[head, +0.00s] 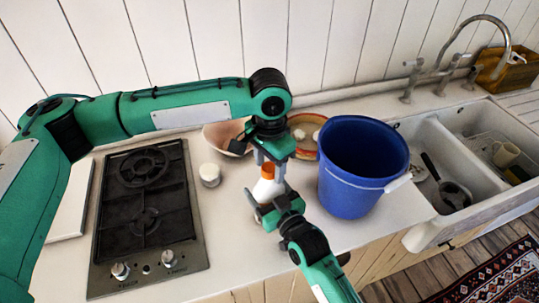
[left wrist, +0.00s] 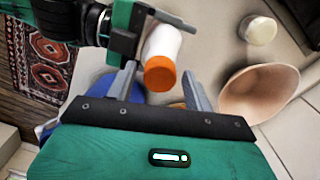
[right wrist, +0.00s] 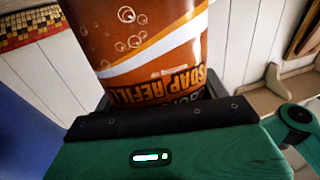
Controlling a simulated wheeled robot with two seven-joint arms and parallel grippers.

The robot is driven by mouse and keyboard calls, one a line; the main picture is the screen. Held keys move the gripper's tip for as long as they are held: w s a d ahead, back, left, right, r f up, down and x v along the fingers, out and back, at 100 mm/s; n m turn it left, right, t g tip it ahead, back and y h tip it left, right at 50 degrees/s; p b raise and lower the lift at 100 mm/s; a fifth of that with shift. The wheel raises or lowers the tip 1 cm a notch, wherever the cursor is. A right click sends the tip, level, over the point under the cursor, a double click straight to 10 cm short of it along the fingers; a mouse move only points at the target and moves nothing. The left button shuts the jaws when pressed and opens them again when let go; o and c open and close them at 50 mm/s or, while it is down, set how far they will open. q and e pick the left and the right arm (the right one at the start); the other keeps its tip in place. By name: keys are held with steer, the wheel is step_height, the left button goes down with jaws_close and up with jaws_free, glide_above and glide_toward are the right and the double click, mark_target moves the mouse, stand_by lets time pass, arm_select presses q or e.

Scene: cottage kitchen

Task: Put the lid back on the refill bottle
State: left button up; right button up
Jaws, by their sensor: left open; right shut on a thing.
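The refill bottle (head: 267,188) shows white with an orange top end in the head view. A brown side with the words SOAP REFILL fills the right wrist view (right wrist: 150,50). My right gripper (head: 277,208) is shut on the bottle, above the counter. My left gripper (head: 270,160) is open at the bottle's top. In the left wrist view, the orange end (left wrist: 160,78) lies at the fingertips, between the two fingers; contact cannot be told. I cannot tell whether the orange end is the lid. A small white round pot with a cream top (head: 210,175) stands left of the bottle.
A blue bucket (head: 352,195) stands close on the right, before the sink (head: 440,225). A tan bowl (head: 222,137) and a round rimmed dish (head: 330,97) are behind. The black gas hob (head: 145,225) is on the left. Some counter between hob and bottle is clear.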

arm_select(q)
steer(key=c, duration=1)
steer(key=o, duration=1.2)
steer(key=shift+c, duration=0.2)
step_height(320, 180, up, 12)
